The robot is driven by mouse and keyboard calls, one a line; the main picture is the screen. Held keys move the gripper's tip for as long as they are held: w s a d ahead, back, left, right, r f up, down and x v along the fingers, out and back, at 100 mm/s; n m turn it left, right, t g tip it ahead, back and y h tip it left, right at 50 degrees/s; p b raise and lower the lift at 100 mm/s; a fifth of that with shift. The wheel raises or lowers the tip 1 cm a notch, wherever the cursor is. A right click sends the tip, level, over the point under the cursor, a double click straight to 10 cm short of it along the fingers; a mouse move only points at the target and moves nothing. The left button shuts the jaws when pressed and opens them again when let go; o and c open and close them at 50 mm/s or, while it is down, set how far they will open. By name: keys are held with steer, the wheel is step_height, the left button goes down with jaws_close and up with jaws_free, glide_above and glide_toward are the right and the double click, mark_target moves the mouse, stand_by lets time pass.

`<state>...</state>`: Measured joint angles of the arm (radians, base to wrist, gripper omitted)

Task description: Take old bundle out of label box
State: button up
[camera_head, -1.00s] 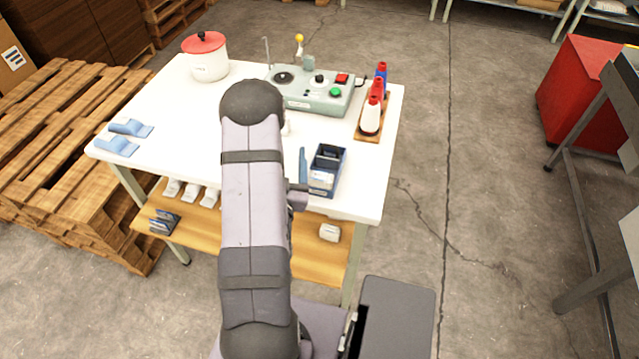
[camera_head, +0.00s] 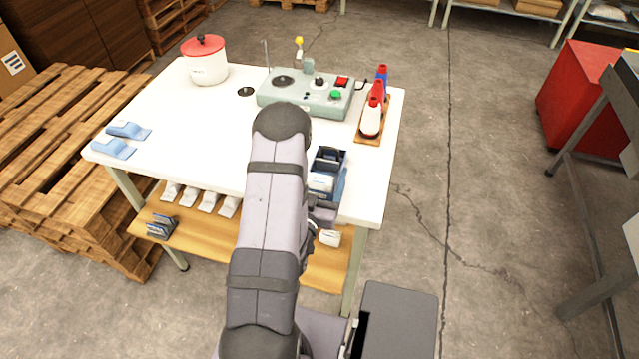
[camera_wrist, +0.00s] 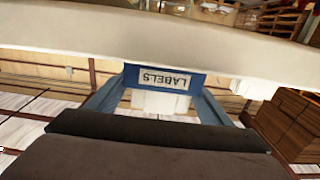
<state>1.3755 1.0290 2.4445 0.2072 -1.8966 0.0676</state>
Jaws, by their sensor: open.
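The label box (camera_head: 329,157) is a small dark blue bin near the front right of the white table. A white bundle (camera_head: 321,182) shows in its front part. In the wrist view the box's LABELS plate (camera_wrist: 165,79) appears upside down, with the white bundle (camera_wrist: 158,102) seen beside it. In the head view my gripper (camera_head: 325,211) is at the near side of the box, partly hidden by my arm.
A wooden shelf (camera_head: 200,228) below the table holds white items and another small white bundle (camera_head: 330,238). A grey machine (camera_head: 310,92), a rack of bottles (camera_head: 372,118), a red-lidded pot (camera_head: 205,62) and blue pieces (camera_head: 120,140) stand on the table. The table's middle left is clear.

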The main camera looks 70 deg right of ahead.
steer(key=shift+d, duration=0.65)
steer(key=c, duration=1.1)
steer(key=shift+r, duration=0.15)
steer(key=shift+r+p, duration=0.95)
steer(key=shift+r, duration=3.95)
